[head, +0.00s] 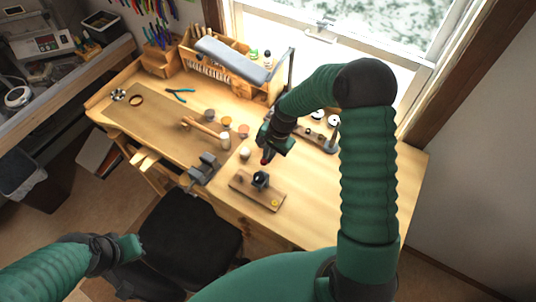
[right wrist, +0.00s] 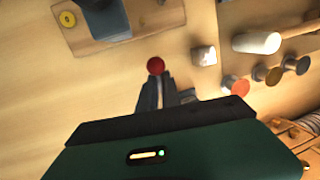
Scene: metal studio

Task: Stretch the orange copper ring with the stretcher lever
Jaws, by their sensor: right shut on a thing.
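My right gripper (head: 267,152) is over the bench, fingers pointing down; it also shows in the right wrist view (right wrist: 162,88). It is shut at a round red knob (right wrist: 156,66), which sticks out at the fingertips; the rest of that lever is hidden. The stretcher (head: 260,181), a dark device on a wooden board (head: 240,186), stands just nearer to me than the gripper. A small yellow ring (head: 275,203) lies on the board's right end. A brownish-orange ring (head: 136,99) lies on the mat at the far left. My left gripper (head: 132,246) is low at the left, its fingers unclear.
A vise (head: 204,168) is at the bench's front edge. A tool stand (head: 318,137) is behind my right arm. The bench's right front is clear.

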